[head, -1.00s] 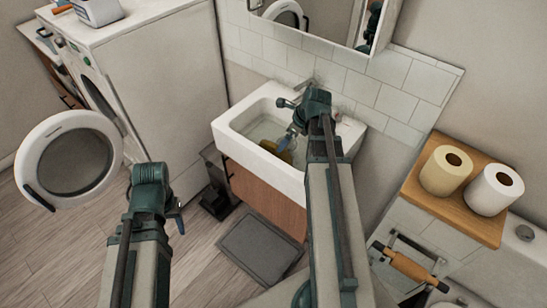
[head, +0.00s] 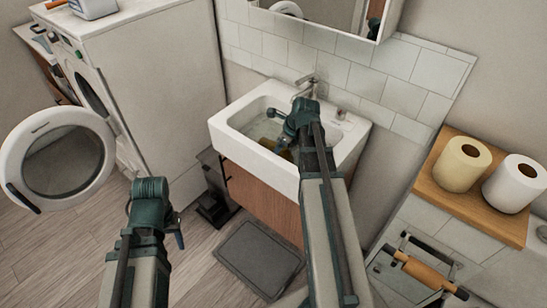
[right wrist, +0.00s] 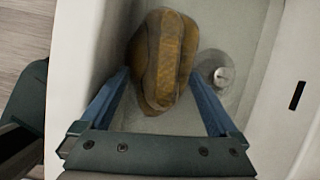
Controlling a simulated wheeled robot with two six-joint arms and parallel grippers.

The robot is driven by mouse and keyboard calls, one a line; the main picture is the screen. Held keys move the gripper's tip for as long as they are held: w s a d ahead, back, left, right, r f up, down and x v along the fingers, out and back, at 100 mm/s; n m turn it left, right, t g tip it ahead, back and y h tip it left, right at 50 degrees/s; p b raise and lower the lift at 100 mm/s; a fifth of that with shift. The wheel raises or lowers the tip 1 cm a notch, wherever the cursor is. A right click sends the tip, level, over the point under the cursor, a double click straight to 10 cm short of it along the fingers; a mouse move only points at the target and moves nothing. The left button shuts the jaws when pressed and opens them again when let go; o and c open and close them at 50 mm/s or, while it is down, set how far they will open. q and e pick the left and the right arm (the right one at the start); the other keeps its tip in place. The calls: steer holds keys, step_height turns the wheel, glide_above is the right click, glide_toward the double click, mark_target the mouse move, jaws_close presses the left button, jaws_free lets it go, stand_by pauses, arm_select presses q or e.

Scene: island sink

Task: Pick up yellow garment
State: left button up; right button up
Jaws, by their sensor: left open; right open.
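The yellow garment (right wrist: 162,58) lies crumpled in the white sink basin, seemingly under water. In the head view only a small yellow-brown part of the garment (head: 268,143) shows; my right arm hides the rest. My right gripper (head: 284,146) is over the sink (head: 226,133), pointing down into it. In the right wrist view the right gripper's blue fingers (right wrist: 163,92) are spread wide, one on each side of the garment's near end, with nothing held. I cannot tell how far above it they are. My left gripper (head: 179,240) is open and empty above the floor, left of the sink.
A metal drain (right wrist: 222,77) is right of the garment, and the faucet (head: 306,85) stands at the sink's back edge. A washing machine (head: 150,80) with its round door (head: 62,160) open is at left. A wooden shelf (head: 470,205) with two paper rolls is at right.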

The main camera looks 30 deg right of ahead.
steer(key=shift+w+f, duration=0.2)
steer(key=shift+f, duration=0.4)
arm_select(q)
steer(key=shift+f, duration=0.5)
arm_select(e)
steer(key=shift+r, duration=0.1)
steer(key=c, duration=1)
arm_select(q)
steer(key=shift+r, duration=0.25)
arm_select(e)
steer(key=shift+r, duration=0.25)
steer(key=shift+c, duration=0.2)
arm_select(q)
step_height(320, 180, up, 18)
steer(key=p, duration=1.8)
steer(key=shift+f, duration=0.2)
arm_select(e)
step_height(320, 180, up, 18)
steer(key=shift+f, duration=0.2)
